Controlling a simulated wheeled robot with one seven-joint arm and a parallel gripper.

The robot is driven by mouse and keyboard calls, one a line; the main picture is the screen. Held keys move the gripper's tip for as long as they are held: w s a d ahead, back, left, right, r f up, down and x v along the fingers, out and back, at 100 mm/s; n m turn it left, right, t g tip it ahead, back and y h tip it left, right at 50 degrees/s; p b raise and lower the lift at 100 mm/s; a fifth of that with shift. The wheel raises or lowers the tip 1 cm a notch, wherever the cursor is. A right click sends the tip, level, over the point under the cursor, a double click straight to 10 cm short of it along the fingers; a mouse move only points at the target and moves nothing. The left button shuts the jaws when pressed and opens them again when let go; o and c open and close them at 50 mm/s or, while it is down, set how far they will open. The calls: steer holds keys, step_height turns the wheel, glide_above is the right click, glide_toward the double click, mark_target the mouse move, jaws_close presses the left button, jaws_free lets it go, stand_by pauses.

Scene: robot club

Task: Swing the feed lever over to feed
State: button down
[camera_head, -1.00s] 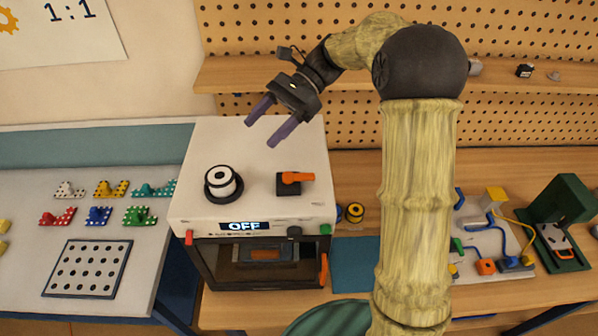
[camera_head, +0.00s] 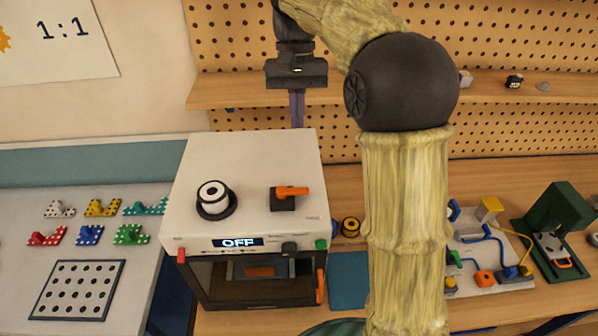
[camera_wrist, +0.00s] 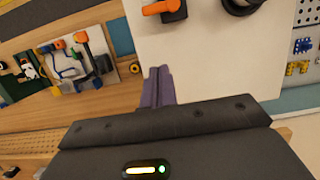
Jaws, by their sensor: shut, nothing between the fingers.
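The feed lever (camera_head: 292,190) is an orange bar on a dark square base, on top of the white printer (camera_head: 250,160). Its orange bar points to the right in the head view. The lever also shows at the top of the wrist view (camera_wrist: 160,7). The printer's display (camera_head: 238,242) reads OFF. My gripper (camera_head: 297,124) is above the back edge of the printer, apart from the lever, with its purple fingers together and pointing down. In the wrist view the fingers (camera_wrist: 158,86) are shut and empty.
A white spool on a black holder (camera_head: 213,198) stands left of the lever on the printer top. The wooden shelf (camera_head: 230,94) and pegboard are close behind my gripper. Colored perforated pieces lie on the left bench. A wired board (camera_head: 487,255) and green press (camera_head: 560,215) are at right.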

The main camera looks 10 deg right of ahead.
mark_target(293, 192)
steer(key=shift+f, duration=0.15)
steer(key=p+x, duration=0.1)
steer(key=x, duration=0.8)
steer(key=shift+p, duration=0.3)
steer(key=shift+s+f, duration=0.3)
steer(key=s+p, duration=0.1)
steer(key=s, duration=0.2)
steer(key=shift+a+p, duration=0.1)
steer(key=shift+p, duration=0.2)
steer(key=shift+s, duration=0.35)
steer(key=shift+f, duration=0.1)
steer(key=shift+w+a, duration=0.1)
steer(key=shift+a, duration=0.1)
